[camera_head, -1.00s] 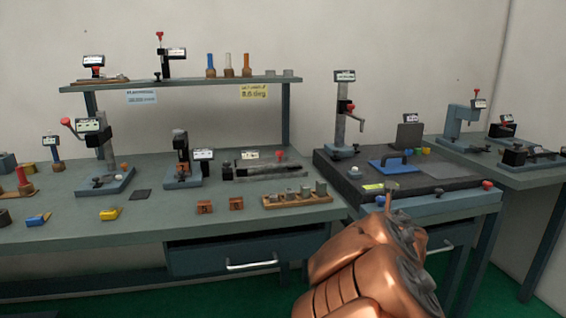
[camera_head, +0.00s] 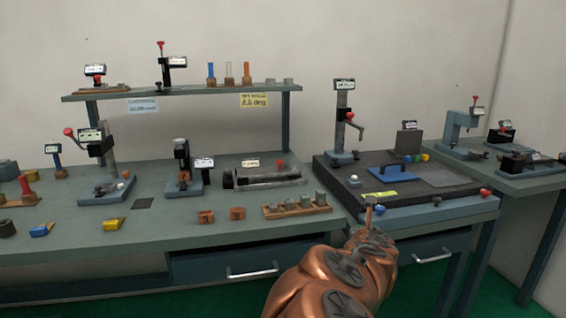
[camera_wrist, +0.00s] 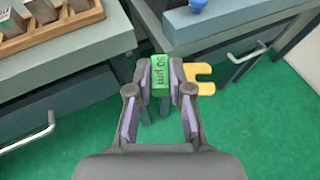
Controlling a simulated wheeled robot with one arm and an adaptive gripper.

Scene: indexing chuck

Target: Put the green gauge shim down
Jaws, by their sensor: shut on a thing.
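The green gauge shim (camera_wrist: 160,69), marked "50 µm", sits between the two fingertips of my gripper (camera_wrist: 160,84) in the wrist view. My gripper is shut on it, with a finger on each side. A yellow-orange forked piece (camera_wrist: 202,79) sticks out just right of the fingers; I cannot tell whether it joins the green part. In the head view my gripper (camera_head: 370,228) is in front of the bench, near the gap between the left bench and the dark-topped station. The green part is not visible there.
A wooden rack with grey blocks (camera_head: 297,210) stands on the left bench's front edge. Drawers with handles (camera_head: 253,270) face me. Green floor lies below.

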